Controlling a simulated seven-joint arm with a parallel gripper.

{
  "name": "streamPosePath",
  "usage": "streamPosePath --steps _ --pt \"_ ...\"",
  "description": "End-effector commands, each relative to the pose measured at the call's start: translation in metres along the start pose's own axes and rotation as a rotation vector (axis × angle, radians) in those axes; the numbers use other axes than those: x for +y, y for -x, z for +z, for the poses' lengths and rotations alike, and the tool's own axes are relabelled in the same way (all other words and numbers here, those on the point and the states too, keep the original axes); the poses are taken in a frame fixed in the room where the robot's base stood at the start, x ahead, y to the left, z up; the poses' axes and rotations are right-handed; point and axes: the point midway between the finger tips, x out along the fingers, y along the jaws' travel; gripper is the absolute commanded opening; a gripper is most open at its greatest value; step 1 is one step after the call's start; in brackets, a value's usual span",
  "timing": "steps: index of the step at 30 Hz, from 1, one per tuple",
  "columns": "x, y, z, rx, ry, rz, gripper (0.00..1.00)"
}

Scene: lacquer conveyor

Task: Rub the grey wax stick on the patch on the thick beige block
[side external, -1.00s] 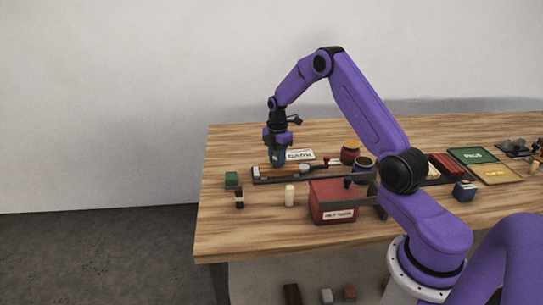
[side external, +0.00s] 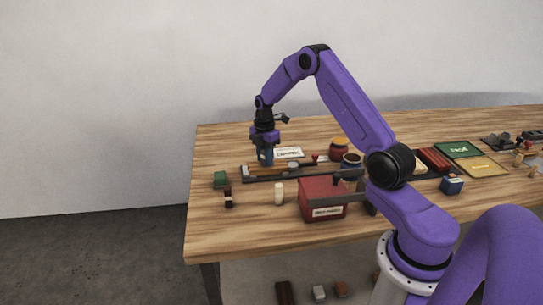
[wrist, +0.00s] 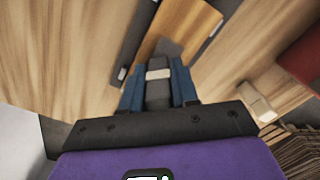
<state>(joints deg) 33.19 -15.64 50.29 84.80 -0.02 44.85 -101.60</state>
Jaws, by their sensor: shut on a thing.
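My gripper (side external: 265,160) hangs over the left end of the dark-railed strip, pointing down. In the wrist view its blue fingers (wrist: 158,88) are shut on a dark grey stick with a pale band, the grey wax stick (wrist: 158,92). Just beyond the stick lies an orange-tan block (wrist: 183,22), apparently the beige block, with a dark grey patch (wrist: 166,47) on it. The stick's tip is hidden, so I cannot tell whether it touches the patch. In the side view the block is mostly hidden by the gripper and small.
A dark rail (wrist: 134,45) runs beside the block. A green block (side external: 220,180), a dark bottle (side external: 228,199), a cream cylinder (side external: 278,193) and a red box (side external: 322,200) stand in front. Two jars (side external: 339,148) and a white card (side external: 289,153) are behind. The table's left end is clear.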

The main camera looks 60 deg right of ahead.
Motion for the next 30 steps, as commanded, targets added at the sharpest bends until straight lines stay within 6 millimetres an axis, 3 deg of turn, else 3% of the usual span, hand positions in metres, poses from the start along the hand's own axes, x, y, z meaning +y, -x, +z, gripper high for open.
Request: streamPosePath --steps 7,11,30 --pt "0.015 0.000 -0.018 0.000 0.001 0.000 0.00" --pt "0.015 0.022 -0.017 -0.001 -0.002 0.005 0.00" --pt "0.014 0.076 -0.017 0.000 -0.001 0.001 0.00"
